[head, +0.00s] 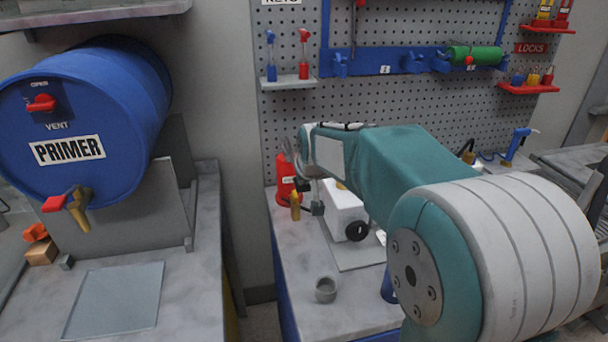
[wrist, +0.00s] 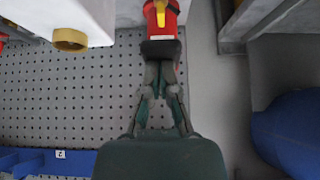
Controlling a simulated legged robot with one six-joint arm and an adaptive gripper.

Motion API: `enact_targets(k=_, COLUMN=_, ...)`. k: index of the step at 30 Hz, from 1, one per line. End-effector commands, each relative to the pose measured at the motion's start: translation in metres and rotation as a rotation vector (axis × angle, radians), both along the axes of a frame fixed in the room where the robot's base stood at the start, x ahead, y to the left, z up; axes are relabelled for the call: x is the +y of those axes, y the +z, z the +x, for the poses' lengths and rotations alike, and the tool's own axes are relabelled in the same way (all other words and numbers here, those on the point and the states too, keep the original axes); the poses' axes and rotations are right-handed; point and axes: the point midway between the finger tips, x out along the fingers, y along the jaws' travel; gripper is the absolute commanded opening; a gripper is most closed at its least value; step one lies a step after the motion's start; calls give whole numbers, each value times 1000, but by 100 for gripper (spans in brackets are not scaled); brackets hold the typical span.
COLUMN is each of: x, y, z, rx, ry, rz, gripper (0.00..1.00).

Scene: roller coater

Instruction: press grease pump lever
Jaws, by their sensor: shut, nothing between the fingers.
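A red grease pump (head: 283,182) stands at the back left of the middle bench, partly hidden by my arm in the head view. In the wrist view its red body with a yellow part (wrist: 160,16) is at the top centre. A dark block (wrist: 160,48), which may be its lever or top, lies between that body and my fingers. My gripper (wrist: 160,66) is shut and empty, its fingertips at or very near the dark block; I cannot tell whether they touch. In the head view my gripper (head: 317,206) is small and points down beside the pump.
A white machine with a black knob (head: 356,231) stands just right of the pump. A small grey cup (head: 325,289) is on the bench front. A pegboard (head: 290,115) rises behind. A blue primer drum (head: 125,105) is at left, across a gap.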

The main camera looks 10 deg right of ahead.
Motion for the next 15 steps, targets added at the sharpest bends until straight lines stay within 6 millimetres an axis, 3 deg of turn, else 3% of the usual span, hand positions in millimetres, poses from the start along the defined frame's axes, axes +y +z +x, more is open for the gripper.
enact_targets(k=1, x=0, y=-13, z=-4, rx=34, ry=0, rz=0, gripper=0)
enact_targets(k=7, x=0, y=-9, z=-5, rx=34, ry=0, rz=0, gripper=0)
enact_targets(k=15, x=0, y=41, z=-11, rx=6, ry=0, rz=-1, gripper=0)
